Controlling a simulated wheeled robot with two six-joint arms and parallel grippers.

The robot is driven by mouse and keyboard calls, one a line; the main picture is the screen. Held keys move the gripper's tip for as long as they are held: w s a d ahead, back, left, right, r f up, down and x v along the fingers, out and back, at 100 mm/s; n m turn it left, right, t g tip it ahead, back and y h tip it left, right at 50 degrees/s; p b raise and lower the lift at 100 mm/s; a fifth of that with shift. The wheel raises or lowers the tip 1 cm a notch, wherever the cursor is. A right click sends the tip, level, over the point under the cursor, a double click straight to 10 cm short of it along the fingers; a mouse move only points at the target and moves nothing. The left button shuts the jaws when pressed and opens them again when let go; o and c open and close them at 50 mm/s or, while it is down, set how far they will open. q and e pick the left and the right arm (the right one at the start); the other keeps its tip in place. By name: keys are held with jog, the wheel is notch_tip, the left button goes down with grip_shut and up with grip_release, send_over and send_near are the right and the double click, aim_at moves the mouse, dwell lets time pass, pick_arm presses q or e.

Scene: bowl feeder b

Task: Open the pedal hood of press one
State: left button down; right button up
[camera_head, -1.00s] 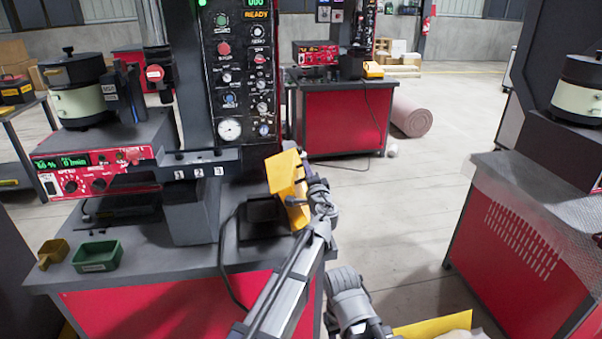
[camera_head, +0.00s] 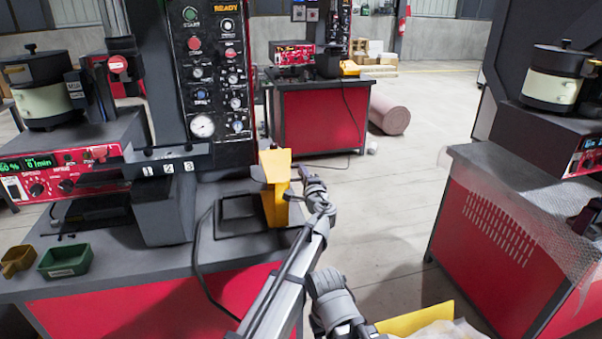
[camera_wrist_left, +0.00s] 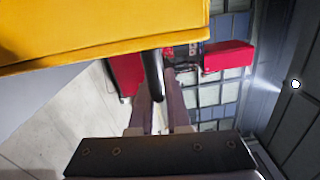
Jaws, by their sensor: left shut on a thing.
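The yellow pedal hood (camera_head: 275,190) stands raised at the right front edge of press one's table. Beside it on its left is a black flat frame (camera_head: 238,227) on the table top. My left gripper (camera_head: 303,185) is at the right side of the hood. In the left wrist view the hood's yellow panel (camera_wrist_left: 100,28) fills the upper left, and a black bar-like handle (camera_wrist_left: 152,78) runs down from it between the fingers of my left gripper (camera_wrist_left: 158,88), which is shut on it. My right gripper is not clearly seen.
Press one's control panel (camera_head: 212,85) rises behind the table. A cable (camera_head: 200,265) hangs over the front edge. Another red bench (camera_head: 500,225) stands right, with open floor (camera_head: 395,200) between.

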pick_arm(q)
jog(key=c, duration=0.9)
grip_release()
jog(key=shift+s, duration=0.1)
